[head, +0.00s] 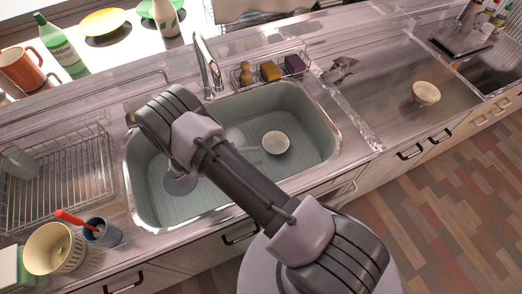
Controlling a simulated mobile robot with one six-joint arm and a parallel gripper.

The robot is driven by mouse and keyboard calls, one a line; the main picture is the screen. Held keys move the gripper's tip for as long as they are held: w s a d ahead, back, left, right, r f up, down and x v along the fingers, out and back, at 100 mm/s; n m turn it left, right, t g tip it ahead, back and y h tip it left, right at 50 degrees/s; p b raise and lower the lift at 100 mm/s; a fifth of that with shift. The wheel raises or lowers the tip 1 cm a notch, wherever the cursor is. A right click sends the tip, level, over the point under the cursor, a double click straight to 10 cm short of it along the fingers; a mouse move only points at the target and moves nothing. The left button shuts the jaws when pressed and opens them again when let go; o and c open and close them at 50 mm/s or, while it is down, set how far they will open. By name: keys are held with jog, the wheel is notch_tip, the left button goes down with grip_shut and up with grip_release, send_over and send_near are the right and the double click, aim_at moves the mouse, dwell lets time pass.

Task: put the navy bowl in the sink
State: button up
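No bowl that is clearly navy shows in the head view. A small pale bowl (276,143) sits upright on the floor of the sink (225,205), right of the middle. Another small cream bowl (426,93) stands on the counter to the right of the sink. My arm crosses over the sink from the lower right to the upper left and hides part of the basin. My gripper cannot be made out in this view.
The tap (207,65) rises behind the sink, beside a caddy with sponges (270,71). A wire dish rack (60,180) stands at left. A blue-grey cup (102,233) and a cream pot (54,248) are at front left. The right counter is mostly clear.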

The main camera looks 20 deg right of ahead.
jog(key=s+r+m+g+y, duration=0.1)
jog(key=s+r+m+y, duration=0.15)
jog(key=r, duration=0.55)
jog(key=s+r+m+g+y, duration=0.1)
jog(key=s+r+m+y, duration=0.2)
jog(key=r, duration=0.6)
jog(key=s+r+m+y, duration=0.1)
jog(key=r+m+y, duration=0.2)
jog(key=r+m, duration=0.35)
jog(key=s+a+r+m+t+y, duration=0.2)
jog(key=s+a+r+t+y, duration=0.1)
jog(key=s+r, duration=0.2)
jog(key=s+a+r+m+t+y, duration=0.3)
jog(key=s+r, duration=0.3)
jog(key=r, duration=0.4)
jog(key=shift+s+t, duration=0.3)
